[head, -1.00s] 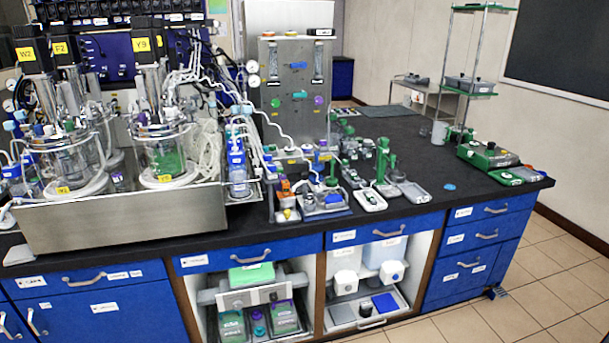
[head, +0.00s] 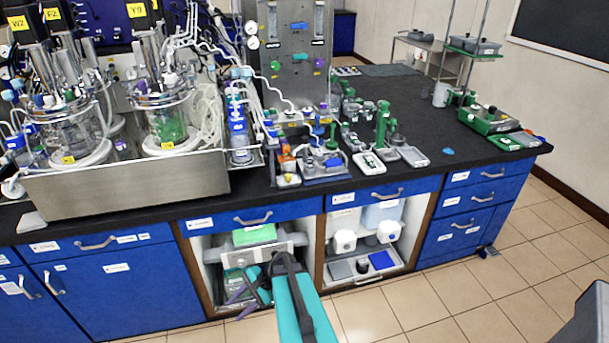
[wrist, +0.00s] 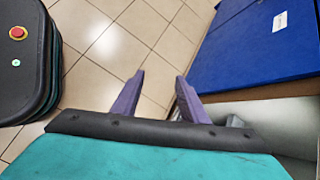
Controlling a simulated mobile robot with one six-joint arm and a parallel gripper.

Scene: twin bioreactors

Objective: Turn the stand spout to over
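A green upright stand (head: 382,122) rises from the small equipment on the black bench, right of the steel panel. Which part is the stand spout, and which way it points, is too small to tell. My gripper (head: 240,302) has purple fingers and hangs low in front of the open cabinet bay, below the bench top and well apart from the stand. In the wrist view my gripper (wrist: 158,78) is open and empty, its two fingers apart over tiled floor.
Two glass vessels (head: 72,130) stand in a steel tray (head: 130,190) at the left. A steel panel (head: 290,65) stands behind the bench equipment. A blue drawer front (wrist: 255,45) is close right of my fingers in the wrist view. The bench's right part is mostly clear.

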